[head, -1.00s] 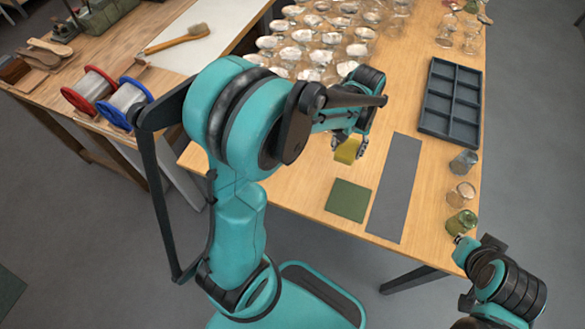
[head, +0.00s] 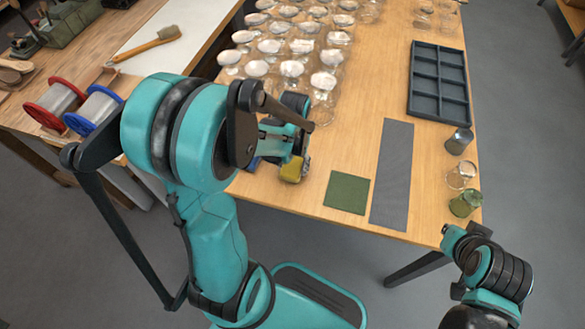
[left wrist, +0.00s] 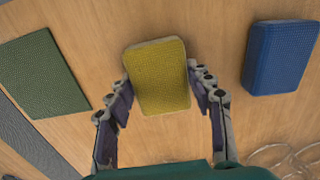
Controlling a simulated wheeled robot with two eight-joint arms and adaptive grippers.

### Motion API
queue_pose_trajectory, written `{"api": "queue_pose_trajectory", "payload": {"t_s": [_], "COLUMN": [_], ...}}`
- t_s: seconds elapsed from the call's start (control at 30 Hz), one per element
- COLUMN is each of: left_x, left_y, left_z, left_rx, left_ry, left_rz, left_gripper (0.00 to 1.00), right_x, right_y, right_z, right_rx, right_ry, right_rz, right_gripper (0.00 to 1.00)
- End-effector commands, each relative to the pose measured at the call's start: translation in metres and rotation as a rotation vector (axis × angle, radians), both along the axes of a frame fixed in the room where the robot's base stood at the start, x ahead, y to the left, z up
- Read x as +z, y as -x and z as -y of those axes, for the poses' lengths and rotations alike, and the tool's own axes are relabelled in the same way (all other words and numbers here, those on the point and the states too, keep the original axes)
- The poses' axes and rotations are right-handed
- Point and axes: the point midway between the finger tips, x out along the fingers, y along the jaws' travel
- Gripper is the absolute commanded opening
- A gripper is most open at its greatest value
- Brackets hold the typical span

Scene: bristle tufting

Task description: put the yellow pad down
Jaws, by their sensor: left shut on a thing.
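The yellow pad (head: 293,170) is a small block with rounded corners, held in my left gripper (head: 289,160) near the front edge of the table. In the left wrist view the yellow pad (left wrist: 158,76) lies between the two fingers of the left gripper (left wrist: 164,90), which are shut on its sides. Wood shows all around it; I cannot tell whether it touches the table. My right arm (head: 485,270) is at the lower right of the head view, but its fingers cannot be made out.
A green mat (head: 346,192) and a grey strip (head: 391,175) lie beside the pad. A blue pad (left wrist: 280,57) is on its other side. Several glass jars (head: 291,70) stand behind. A compartment tray (head: 412,92) and small jars (head: 461,175) stand at right.

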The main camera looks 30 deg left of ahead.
Motion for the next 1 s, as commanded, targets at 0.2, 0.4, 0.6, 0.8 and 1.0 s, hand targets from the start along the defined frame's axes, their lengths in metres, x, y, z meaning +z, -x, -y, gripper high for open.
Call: {"api": "queue_pose_trajectory", "payload": {"t_s": [0.2, 0.4, 0.6, 0.8, 1.0], "left_x": [-0.004, -0.008, -0.007, -0.006, 0.020], "left_y": [0.000, 0.000, 0.000, 0.000, -0.001], "left_z": [0.000, 0.000, 0.000, 0.000, 0.000], "left_rx": [0.000, 0.000, 0.000, 0.000, 0.000], "left_ry": [0.000, 0.000, 0.000, 0.000, 0.000], "left_rz": [0.000, 0.000, 0.000, 0.000, 0.000], "left_gripper": [0.16, 0.55, 0.73, 0.73, 0.73], "right_x": [-0.002, -0.006, -0.005, -0.004, 0.011], "right_y": [0.000, 0.000, 0.000, 0.000, 0.000], "right_z": [0.000, 0.000, 0.000, 0.000, 0.000], "right_rx": [0.000, 0.000, 0.000, 0.000, 0.000], "right_ry": [0.000, 0.000, 0.000, 0.000, 0.000], "right_rz": [0.000, 0.000, 0.000, 0.000, 0.000], "right_gripper": [0.00, 0.00, 0.00, 0.00, 0.00]}}
